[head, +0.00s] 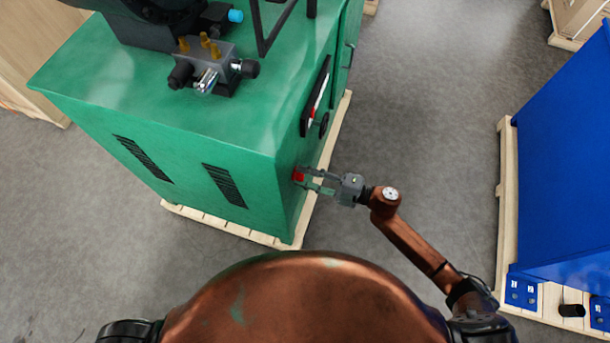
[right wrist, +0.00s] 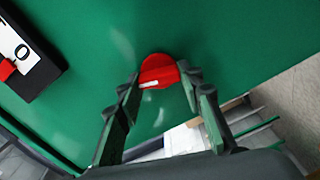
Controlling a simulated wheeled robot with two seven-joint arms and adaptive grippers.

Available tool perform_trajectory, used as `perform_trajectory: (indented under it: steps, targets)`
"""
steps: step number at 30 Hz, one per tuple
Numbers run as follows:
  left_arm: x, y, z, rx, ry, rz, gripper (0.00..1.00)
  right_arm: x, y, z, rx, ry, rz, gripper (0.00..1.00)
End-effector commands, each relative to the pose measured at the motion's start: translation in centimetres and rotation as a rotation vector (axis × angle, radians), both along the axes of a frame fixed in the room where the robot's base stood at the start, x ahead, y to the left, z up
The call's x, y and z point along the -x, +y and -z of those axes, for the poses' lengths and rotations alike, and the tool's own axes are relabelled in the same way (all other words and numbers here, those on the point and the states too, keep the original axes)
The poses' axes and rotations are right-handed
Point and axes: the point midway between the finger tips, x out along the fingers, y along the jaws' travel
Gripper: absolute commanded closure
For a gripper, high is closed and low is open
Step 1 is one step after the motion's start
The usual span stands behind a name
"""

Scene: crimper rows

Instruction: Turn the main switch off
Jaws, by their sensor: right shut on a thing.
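The main switch (right wrist: 159,71) is a round red knob with a white mark on the green side panel of the machine. In the head view the red switch (head: 298,175) shows near the lower front corner of the green machine (head: 230,125). My right gripper (head: 308,181) is at the switch, its fingers on either side of the knob. In the right wrist view the gripper (right wrist: 160,82) has its fingertips on the knob's two sides, shut on it. My left gripper is not in view.
A black panel with a gauge (head: 316,98) and a black handwheel (head: 324,125) sit on the same machine side. A blue machine (head: 565,170) on a pallet stands at the right. Grey floor (head: 420,120) between them is clear.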

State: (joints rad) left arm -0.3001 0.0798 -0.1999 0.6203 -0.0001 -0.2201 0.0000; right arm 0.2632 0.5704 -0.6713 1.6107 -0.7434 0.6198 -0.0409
Motion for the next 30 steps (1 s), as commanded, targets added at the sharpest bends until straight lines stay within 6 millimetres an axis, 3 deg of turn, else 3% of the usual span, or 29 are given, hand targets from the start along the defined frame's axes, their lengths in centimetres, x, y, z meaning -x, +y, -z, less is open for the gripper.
perform_trajectory:
  steps: [12, 30]
  targets:
    - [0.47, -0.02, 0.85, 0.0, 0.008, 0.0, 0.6, 0.0, -0.05, 0.25, 0.082, -0.249, 0.001, 0.9]
    - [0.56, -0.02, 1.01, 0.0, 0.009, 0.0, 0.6, 0.03, -0.03, 0.22, 0.106, -0.318, 0.0, 0.9]
